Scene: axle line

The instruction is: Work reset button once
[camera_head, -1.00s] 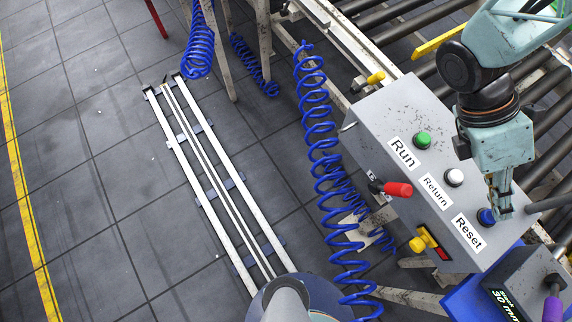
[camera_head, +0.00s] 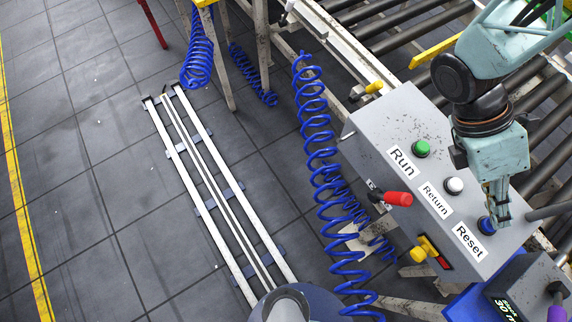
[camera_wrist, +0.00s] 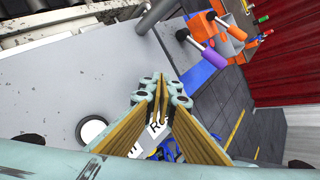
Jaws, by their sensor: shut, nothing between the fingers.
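The blue reset button (camera_head: 486,225) sits at the lower right of the grey sloping control box (camera_head: 385,130), above its "Reset" label (camera_head: 468,241). My gripper (camera_head: 503,219) is shut and empty, pointing down at the button, with its fingertips just right of it and partly covering it. I cannot tell whether they touch it. In the wrist view my gripper's fingers (camera_wrist: 160,82) meet in a V over the panel, beside part of the "Reset" label (camera_wrist: 158,127); the button cannot be made out there.
A white return button (camera_head: 454,185) and a green run button (camera_head: 421,148) lie up-left on the panel. A red-handled lever (camera_head: 398,198) and yellow knob (camera_head: 420,247) stick out from its front. A small display box (camera_head: 520,285) stands close below right. Blue coiled hoses (camera_head: 318,150) hang at left.

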